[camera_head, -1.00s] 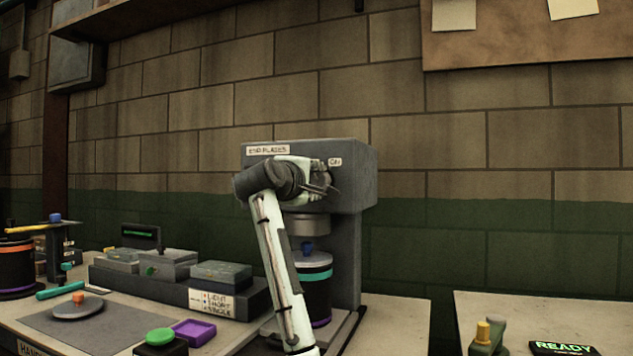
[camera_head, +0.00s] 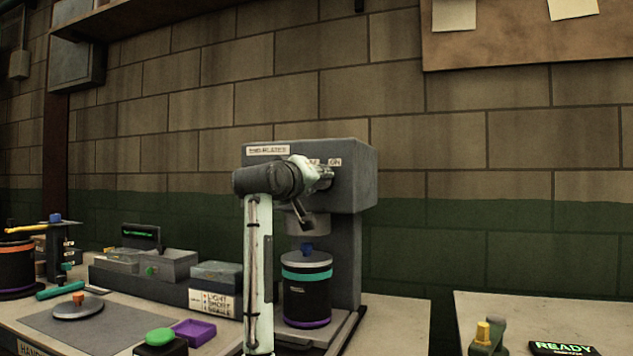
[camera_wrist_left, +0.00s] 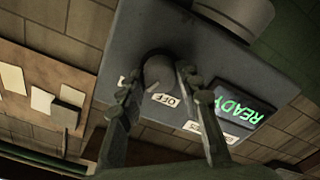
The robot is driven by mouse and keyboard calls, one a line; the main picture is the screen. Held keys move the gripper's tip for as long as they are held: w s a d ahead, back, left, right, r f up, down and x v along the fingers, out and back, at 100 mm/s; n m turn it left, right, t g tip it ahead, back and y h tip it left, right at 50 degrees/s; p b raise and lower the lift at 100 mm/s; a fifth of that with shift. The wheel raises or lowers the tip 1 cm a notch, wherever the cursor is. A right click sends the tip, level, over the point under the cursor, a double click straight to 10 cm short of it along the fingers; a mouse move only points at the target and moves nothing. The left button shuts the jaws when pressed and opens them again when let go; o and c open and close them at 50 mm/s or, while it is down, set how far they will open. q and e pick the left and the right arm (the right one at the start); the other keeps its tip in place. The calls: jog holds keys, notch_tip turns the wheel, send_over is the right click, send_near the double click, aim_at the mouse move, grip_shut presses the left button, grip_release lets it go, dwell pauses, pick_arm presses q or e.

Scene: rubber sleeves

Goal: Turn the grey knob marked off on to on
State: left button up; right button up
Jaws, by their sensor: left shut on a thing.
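The grey round knob (camera_wrist_left: 158,72) is on the front of the grey press housing (camera_head: 350,160). In the left wrist view it sits between the fingers of my left gripper (camera_wrist_left: 155,85), which is shut on it. The OFF label (camera_wrist_left: 166,100) is beside the knob, and another label (camera_wrist_left: 131,79) is partly hidden behind a finger. A pale mark on the knob is too small to read surely. In the head view my left gripper (camera_head: 325,177) hides the knob, and the ON label (camera_head: 335,162) shows just above it.
A green READY display (camera_wrist_left: 242,110) is on the same face as the knob. A dark canister with a teal band (camera_head: 307,285) stands under the press. A box with lit labels (camera_head: 213,303) and a purple tray (camera_head: 194,332) are on the bench to the left.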

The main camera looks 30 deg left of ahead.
pick_arm(q)
jog(key=shift+m, duration=0.8)
jog(key=o, duration=1.2)
jog(key=shift+c, duration=0.2)
jog(key=v, duration=1.2)
jog(key=shift+s+f, duration=0.1)
jog(key=shift+f, duration=0.05)
